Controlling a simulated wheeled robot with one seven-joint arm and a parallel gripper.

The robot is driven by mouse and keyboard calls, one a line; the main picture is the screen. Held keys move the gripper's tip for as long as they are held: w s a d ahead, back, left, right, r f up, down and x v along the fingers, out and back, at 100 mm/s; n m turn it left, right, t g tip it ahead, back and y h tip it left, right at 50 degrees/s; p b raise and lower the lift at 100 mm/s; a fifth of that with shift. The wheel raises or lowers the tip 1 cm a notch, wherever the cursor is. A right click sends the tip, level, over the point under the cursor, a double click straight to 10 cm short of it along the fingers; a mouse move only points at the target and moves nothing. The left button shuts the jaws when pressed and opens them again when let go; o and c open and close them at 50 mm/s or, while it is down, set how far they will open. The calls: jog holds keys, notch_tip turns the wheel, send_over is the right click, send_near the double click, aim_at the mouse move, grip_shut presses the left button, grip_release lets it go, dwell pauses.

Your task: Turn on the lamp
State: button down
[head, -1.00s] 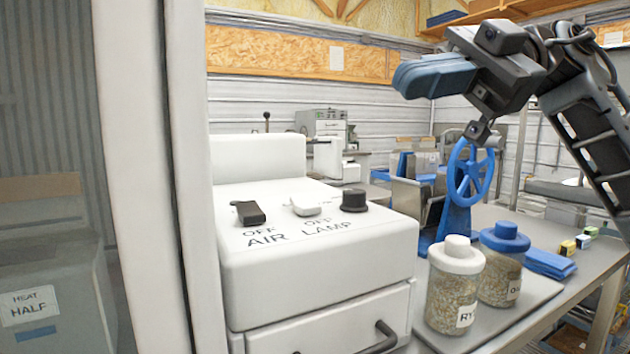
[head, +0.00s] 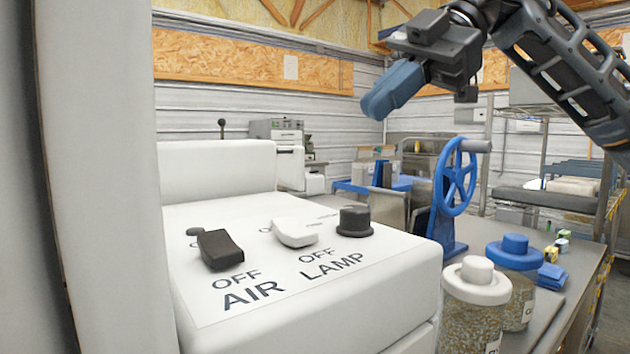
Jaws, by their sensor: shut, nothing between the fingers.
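A white rocker switch (head: 294,232) sits on the sloped top of a white console (head: 380,285), behind a label reading OFF and LAMP. A dark rocker switch (head: 220,250) is to its left, behind OFF and AIR. A black round knob (head: 354,221) is to its right. I cannot tell the white switch's setting for certain. No lamp itself can be made out. My gripper (head: 376,106) is shut and empty, its blue fingers together. It hangs above and beyond the knob in the picture, apart from the console, pointing down and left.
A white post (head: 100,180) stands close on the left. Right of the console are a blue handwheel (head: 456,178), a white-lidded jar (head: 474,290) and a blue-lidded jar (head: 515,255) on a bench. The air above the switches is clear.

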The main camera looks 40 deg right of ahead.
jog(key=b, duration=0.1)
send_near(289, 224)
jog(key=a, duration=0.2)
jog(key=w+a+r, duration=0.1)
jog(key=shift+w+a, duration=0.1)
jog(key=shift+a, duration=0.1)
jog(key=f, duration=0.1)
jog(key=w+f, duration=0.1)
jog(key=f, duration=0.1)
jog(key=shift+w+a+f+b, duration=0.1)
jog(key=shift+w+a+b, duration=0.05)
jog(key=shift+a+b, duration=0.15)
jog(key=shift+w+f, duration=0.25)
jog(key=shift+f, duration=0.25)
jog(key=shift+w+g, duration=0.15)
jog(key=shift+g, duration=0.15)
jog(key=shift+w+f, duration=0.1)
jog(key=shift+f, duration=0.2)
jog(key=shift+s+r, duration=0.15)
jog(key=shift+s, duration=0.65)
